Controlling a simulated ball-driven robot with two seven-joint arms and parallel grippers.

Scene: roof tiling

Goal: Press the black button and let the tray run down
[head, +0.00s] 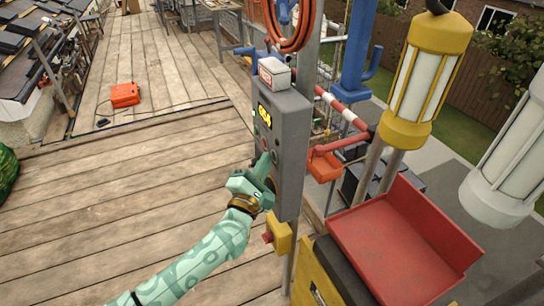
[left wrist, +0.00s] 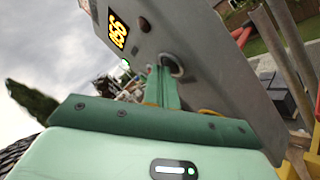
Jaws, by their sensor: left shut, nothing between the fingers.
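A grey control box (head: 290,130) with a lit yellow display (head: 264,114) stands upright in the middle of the head view. My left gripper (head: 263,163) is shut and empty, its fingertips at the box's button face. In the left wrist view, the shut fingertips (left wrist: 162,72) overlap a dark round button with a metal ring (left wrist: 176,66). I cannot tell whether they touch or press it. A red tray (head: 402,240), open and empty, sits at the lower right. My right gripper is not in view.
A yellow box with a red knob (head: 281,238) hangs below the control box. Yellow (head: 426,85) and white (head: 515,150) lanterns stand at the right. An orange case (head: 125,95) lies on the planks. The plank deck at left is mostly clear.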

